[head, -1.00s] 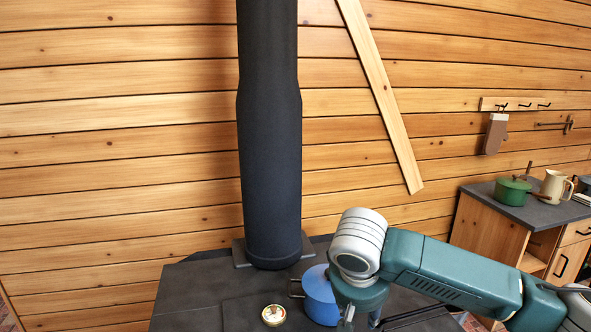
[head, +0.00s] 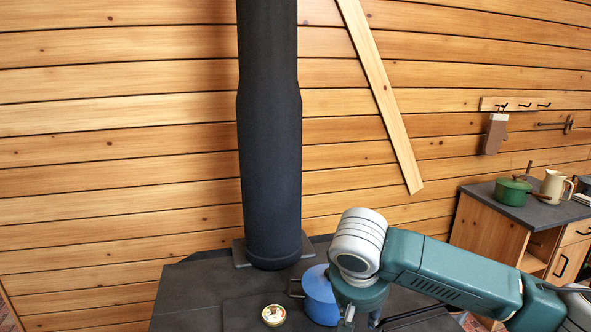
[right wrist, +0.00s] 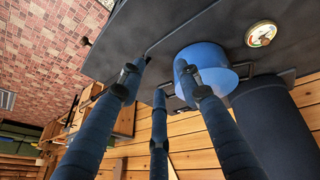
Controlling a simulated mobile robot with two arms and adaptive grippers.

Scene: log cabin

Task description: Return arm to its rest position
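My right arm comes in from the right in the head view, bent down over the dark stove top (head: 200,296). My right gripper (head: 359,322) shows only in part at the bottom edge. In the right wrist view its fingers (right wrist: 157,78) are spread apart with nothing between them. A blue pot (head: 320,296) stands on the stove just left of and behind the gripper, partly hidden by the arm. In the right wrist view the pot (right wrist: 208,66) shows behind one finger; contact cannot be told. My left gripper is not in view.
A black stovepipe (head: 270,160) rises from the stove. A small round gauge (head: 273,315) lies on the stove top, also in the right wrist view (right wrist: 261,34). A wooden cabinet (head: 490,232) with a green pot (head: 511,192) and cream jug (head: 553,186) stands right.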

